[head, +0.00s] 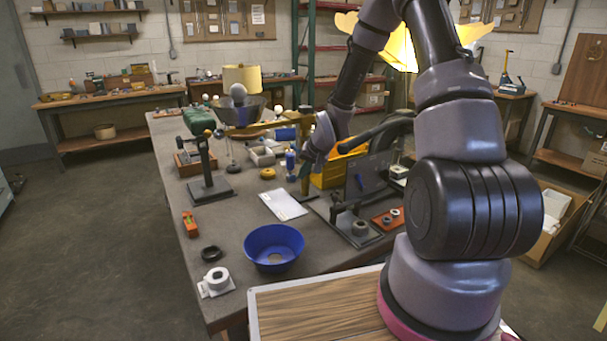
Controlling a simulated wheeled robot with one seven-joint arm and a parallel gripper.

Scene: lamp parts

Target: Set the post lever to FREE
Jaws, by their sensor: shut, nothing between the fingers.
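A dark upright post (205,158) stands on a flat black base plate (210,189) on the left part of the workbench. A small brass-coloured piece shows near its top. I cannot make out which part is the lever, nor any FREE marking or setting. My gripper (307,174) is over the middle of the bench, to the right of the post and clear of it. It points down and is shut and empty. Its fingertips are small and partly lost against the clutter behind.
A blue bowl (273,248), a white sheet (283,204), an orange tool (190,224) and a white fitting (215,282) lie on the near bench. A yellow bin (336,170) and a dark panel (370,176) crowd my gripper's right.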

